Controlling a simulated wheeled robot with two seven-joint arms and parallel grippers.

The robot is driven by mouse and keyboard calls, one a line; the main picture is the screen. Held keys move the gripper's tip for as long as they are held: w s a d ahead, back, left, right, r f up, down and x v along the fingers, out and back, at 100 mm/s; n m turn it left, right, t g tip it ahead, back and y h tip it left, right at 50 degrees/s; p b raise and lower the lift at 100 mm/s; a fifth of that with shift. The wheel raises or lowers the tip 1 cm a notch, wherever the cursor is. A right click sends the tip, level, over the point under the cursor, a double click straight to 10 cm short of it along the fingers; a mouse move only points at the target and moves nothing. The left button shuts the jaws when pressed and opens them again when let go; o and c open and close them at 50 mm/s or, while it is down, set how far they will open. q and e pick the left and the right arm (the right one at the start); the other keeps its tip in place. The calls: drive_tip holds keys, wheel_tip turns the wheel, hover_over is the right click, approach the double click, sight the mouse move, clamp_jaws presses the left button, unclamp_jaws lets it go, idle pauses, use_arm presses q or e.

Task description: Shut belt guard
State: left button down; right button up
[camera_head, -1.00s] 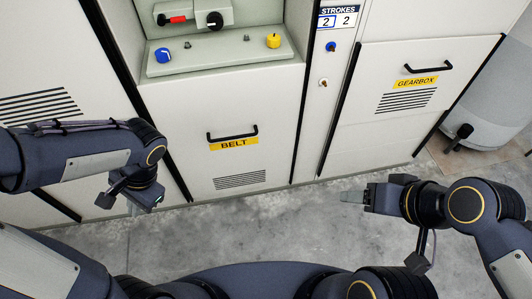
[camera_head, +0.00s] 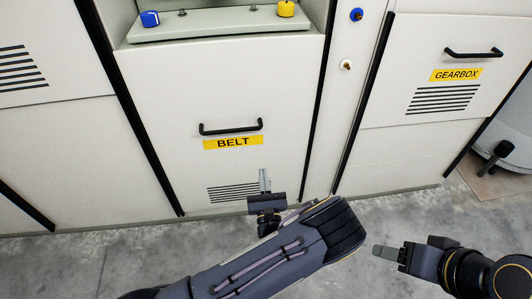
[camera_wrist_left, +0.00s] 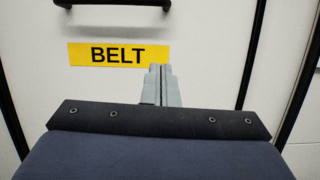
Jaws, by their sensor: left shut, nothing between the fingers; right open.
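The belt guard (camera_head: 165,130) is a pale panel with a black bar handle (camera_head: 231,128), a yellow BELT label (camera_head: 233,142) and a slotted vent below. It appears flush with the cabinet front, though I cannot tell whether it is fully latched. My left gripper (camera_head: 264,175) is shut and empty, pointing up in front of the panel, below and right of the label. In the left wrist view its closed fingers (camera_wrist_left: 160,84) overlap the label's right end, and the handle (camera_wrist_left: 112,3) is cut off at the top. My right gripper (camera_head: 378,251) is open and empty above the floor, lower right.
A gearbox panel (camera_head: 400,145) with its own black handle (camera_head: 473,54) is on the right. A ledge with a blue knob (camera_head: 150,19) and a yellow knob (camera_head: 286,9) lies above the belt guard. Grey concrete floor (camera_head: 75,265) is clear in front.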

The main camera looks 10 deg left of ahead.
use_arm(q)
drive_tip(key=w+a+r+b, duration=0.2)
drive_tip(key=w+r, duration=0.4)
drive_tip(key=w, duration=0.3)
drive_tip(key=shift+a+r, duration=0.15)
drive_tip(key=shift+r, duration=0.25)
use_arm(e)
drive_tip(key=shift+f, duration=1.3)
use_arm(q)
drive_tip(key=shift+r, duration=0.1)
use_arm(e)
drive_tip(key=shift+r, duration=0.1)
